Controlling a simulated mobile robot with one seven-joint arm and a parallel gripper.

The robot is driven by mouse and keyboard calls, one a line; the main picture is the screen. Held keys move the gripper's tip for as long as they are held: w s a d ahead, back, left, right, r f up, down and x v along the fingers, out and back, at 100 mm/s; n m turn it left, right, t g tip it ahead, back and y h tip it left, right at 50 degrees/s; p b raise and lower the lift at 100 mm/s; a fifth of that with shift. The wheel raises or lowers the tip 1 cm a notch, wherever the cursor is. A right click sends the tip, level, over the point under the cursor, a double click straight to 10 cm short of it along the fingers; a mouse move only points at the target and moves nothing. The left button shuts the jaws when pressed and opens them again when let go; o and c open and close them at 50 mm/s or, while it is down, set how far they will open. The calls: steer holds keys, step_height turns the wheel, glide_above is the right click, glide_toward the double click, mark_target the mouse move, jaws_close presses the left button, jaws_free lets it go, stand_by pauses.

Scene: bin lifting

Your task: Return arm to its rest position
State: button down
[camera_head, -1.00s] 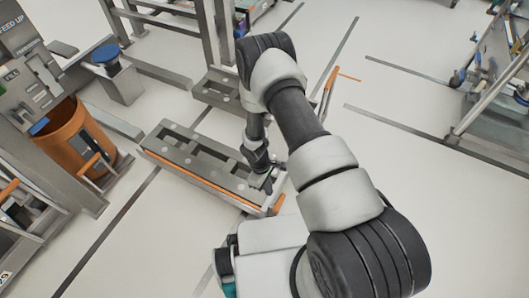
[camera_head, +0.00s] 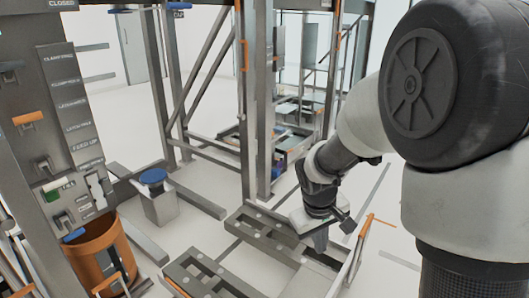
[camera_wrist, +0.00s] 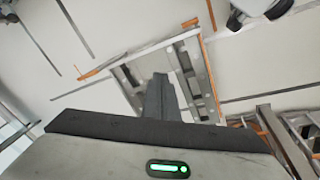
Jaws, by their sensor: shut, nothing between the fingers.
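My gripper (camera_head: 319,238) hangs from my arm at the right of the head view, fingers pointing down. It is above the low grey metal frame on the floor. In the wrist view my gripper (camera_wrist: 162,85) shows its fingers together with nothing held, over the open middle of that frame. My arm bends high at the right of the head view and covers much of that side.
The grey floor frame (camera_head: 235,285) lies at the bottom centre. An orange bin (camera_head: 98,258) stands at lower left beside a labelled control panel (camera_head: 72,130). A blue-topped post (camera_head: 153,177) and tall metal uprights (camera_head: 247,100) stand behind. Open floor lies between.

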steer(key=s+r+m+t+y, duration=0.2)
steer(key=s+r+m+t, duration=0.15)
steer(key=s+r, duration=1.45)
step_height(320, 180, up, 20)
steer(key=s+p, duration=0.1)
steer(key=p, duration=1.9)
steer(key=shift+s+f+m+p, duration=0.15)
steer(key=shift+f+m+p, duration=0.15)
steer(key=shift+m, duration=0.15)
